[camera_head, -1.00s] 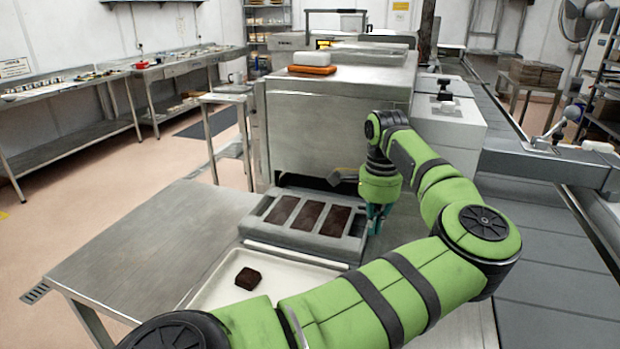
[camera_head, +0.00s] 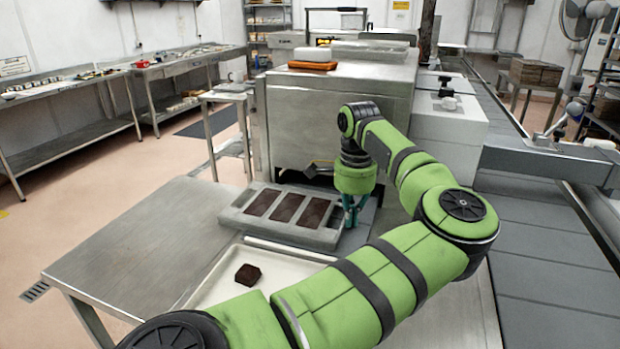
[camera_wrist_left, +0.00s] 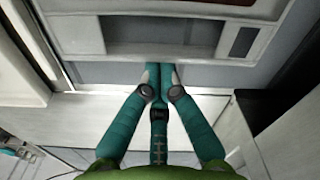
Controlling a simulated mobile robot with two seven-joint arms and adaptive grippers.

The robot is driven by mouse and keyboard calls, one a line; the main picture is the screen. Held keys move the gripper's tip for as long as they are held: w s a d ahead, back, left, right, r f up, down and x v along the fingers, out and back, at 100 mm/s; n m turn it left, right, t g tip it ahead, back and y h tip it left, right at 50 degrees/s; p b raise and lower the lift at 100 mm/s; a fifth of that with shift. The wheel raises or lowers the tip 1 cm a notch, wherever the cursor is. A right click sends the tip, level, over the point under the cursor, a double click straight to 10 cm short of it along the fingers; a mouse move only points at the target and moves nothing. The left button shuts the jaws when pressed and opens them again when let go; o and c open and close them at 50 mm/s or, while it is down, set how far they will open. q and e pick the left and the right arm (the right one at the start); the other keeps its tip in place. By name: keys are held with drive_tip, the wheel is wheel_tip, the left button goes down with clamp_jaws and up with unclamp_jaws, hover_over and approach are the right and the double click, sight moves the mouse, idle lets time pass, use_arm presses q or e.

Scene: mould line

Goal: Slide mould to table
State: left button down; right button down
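The mould (camera_head: 233,218) is a grey tray with three dark brown filled compartments. It lies flat, its left end over the steel table (camera_head: 130,245) and its right end on the darker surface before the machine. My left gripper (camera_head: 352,222) is low at the mould's right end. In the left wrist view its teal fingertips (camera_wrist_left: 159,72) are together against the near edge of the mould (camera_wrist_left: 85,45), with nothing visible between them. Whether they touch the edge is hard to tell. My right gripper is not in view.
A white tray (camera_head: 215,286) with a dark brown block (camera_head: 248,275) is just in front of the mould. A big steel machine (camera_head: 335,120) stands behind, with an orange tray (camera_head: 312,66) on top. The left part of the table is clear.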

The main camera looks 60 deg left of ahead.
sight(287, 206)
use_arm(q)
drive_tip(key=shift+s+a+b, duration=0.35)
drive_tip(key=shift+s+a, duration=1.15)
drive_tip(key=shift+a, duration=0.3)
drive_tip(key=shift+s+a+b, duration=0.3)
drive_tip(key=shift+s+a, duration=1.2)
drive_tip(key=shift+a, duration=0.25)
drive_tip(key=shift+s+a, duration=0.95)
drive_tip(key=shift+a, duration=0.2)
drive_tip(key=shift+s+a, duration=0.95)
drive_tip(key=shift+a, duration=0.15)
drive_tip(key=shift+r, duration=0.1)
drive_tip(key=shift+w+d+r+p, duration=0.4)
drive_tip(key=shift+r+p, duration=0.2)
drive_tip(key=shift+r, duration=0.55)
drive_tip(key=shift+w+d+r+p, duration=0.25)
drive_tip(key=shift+d+r+p, duration=0.25)
drive_tip(key=shift+r, duration=0.65)
drive_tip(key=shift+w+d+r+p, duration=0.35)
drive_tip(key=shift+r+p, duration=0.3)
drive_tip(key=shift+r, duration=0.5)
drive_tip(key=shift+a, duration=0.1)
